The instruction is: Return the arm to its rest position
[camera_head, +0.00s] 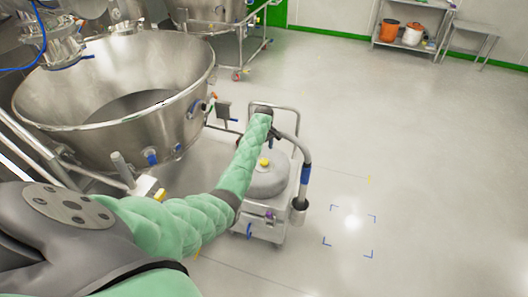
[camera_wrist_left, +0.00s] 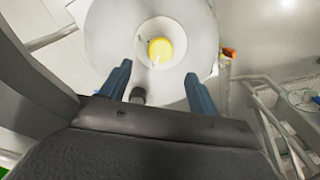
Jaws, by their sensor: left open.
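My left arm, in a green padded sleeve, comes in from the left in the head view and reaches out over a wheeled steel unit (camera_head: 262,227). Its dark end, with the left gripper, is seen from behind near the unit's handle, and the fingers are not clear there. In the left wrist view my left gripper (camera_wrist_left: 158,90) is open, its two blue fingers wide apart. Between and beyond them is a round grey lid (camera_wrist_left: 110,28) with a yellow knob (camera_wrist_left: 160,50). Nothing is held. My right gripper is in neither view.
A large steel bowl (camera_head: 180,118) stands at the left, close to my arm. A grey hose (camera_head: 305,155) hangs at the unit's right side. Blue corner marks (camera_head: 328,240) lie on the floor. The floor at the right is clear up to a shelf (camera_head: 430,12).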

